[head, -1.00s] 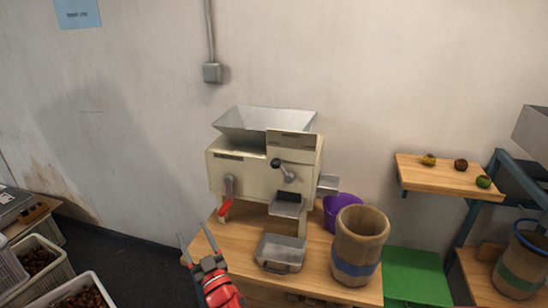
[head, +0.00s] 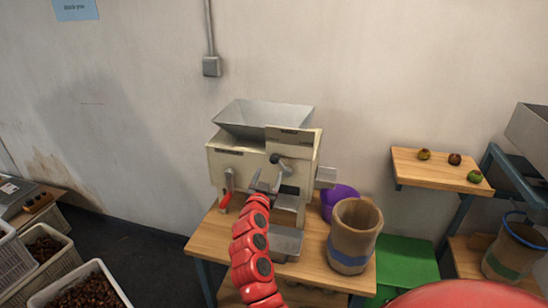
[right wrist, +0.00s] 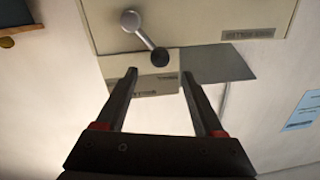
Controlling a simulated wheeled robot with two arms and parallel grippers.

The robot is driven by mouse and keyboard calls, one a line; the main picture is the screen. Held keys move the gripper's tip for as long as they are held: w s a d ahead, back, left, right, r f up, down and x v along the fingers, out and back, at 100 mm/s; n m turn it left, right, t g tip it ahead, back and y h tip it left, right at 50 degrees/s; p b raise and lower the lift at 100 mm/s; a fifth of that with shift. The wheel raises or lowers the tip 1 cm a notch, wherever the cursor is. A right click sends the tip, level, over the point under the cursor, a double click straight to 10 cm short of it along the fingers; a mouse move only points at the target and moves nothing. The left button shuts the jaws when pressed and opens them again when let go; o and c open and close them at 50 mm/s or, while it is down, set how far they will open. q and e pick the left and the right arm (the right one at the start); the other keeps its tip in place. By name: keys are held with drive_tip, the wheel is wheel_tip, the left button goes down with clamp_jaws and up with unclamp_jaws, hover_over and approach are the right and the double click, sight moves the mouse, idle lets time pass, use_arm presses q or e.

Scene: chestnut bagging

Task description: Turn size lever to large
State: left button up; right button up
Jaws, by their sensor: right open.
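The cream sorting machine (head: 245,168) stands on a wooden table. On its front is a grey lever with a black knob (head: 274,158). In the right wrist view, its silver pivot (right wrist: 130,20) and black knob (right wrist: 160,57) show, with the arm slanting between them. A second lever with a red handle (head: 226,199) hangs at the machine's left front. My right gripper (head: 269,172) is open and empty in front of the machine, just below the black knob in the picture. In the right wrist view, its fingers (right wrist: 159,78) straddle the line to the knob, without visible contact. My left gripper is not in view.
A purple bucket (head: 340,198) is behind the basket. Crates of chestnuts (head: 82,285) stand at the lower left.

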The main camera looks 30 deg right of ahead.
sight(273, 163)
drive_tip(key=x, duration=0.9)
drive_tip(key=shift+w+p, duration=0.1)
drive_tip(key=shift+p, duration=0.3)
drive_tip(key=c, duration=1.1)
clamp_jaws()
drive_tip(key=shift+f, duration=0.2)
